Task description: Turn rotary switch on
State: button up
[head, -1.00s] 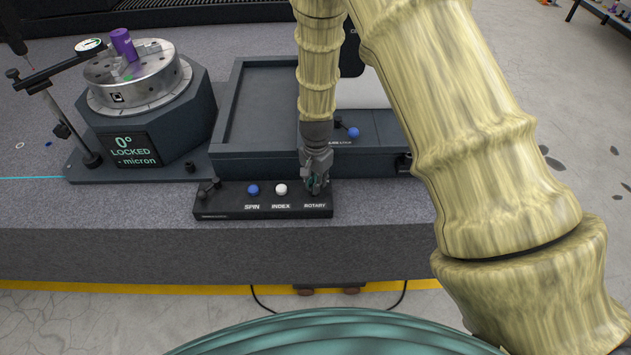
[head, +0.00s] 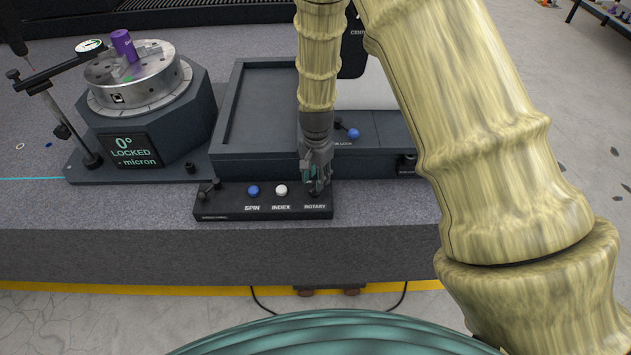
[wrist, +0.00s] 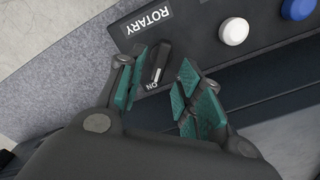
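The black rotary switch knob (wrist: 161,62) shows in the wrist view beside the ROTARY label, on the black control box (head: 226,208). An ON mark (wrist: 152,86) is printed at the knob's near end, and the knob is turned roughly along the line towards it. My gripper (wrist: 160,84) is open, its teal-padded fingers on either side of the knob's near end, with gaps visible. I cannot tell how far above the box the fingertips are. In the head view my gripper (head: 315,178) points down over the ROTARY end and hides most of the knob.
A blue SPIN button (head: 253,190) and a white INDEX button (head: 281,190) sit left of the knob. A dark tray (head: 262,108) stands close behind my gripper. A rotary table (head: 135,78) with a dial indicator stands at left. The granite front edge is near.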

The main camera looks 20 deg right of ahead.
notch_tip(320, 180, up, 9)
dwell(0.4)
dwell(0.4)
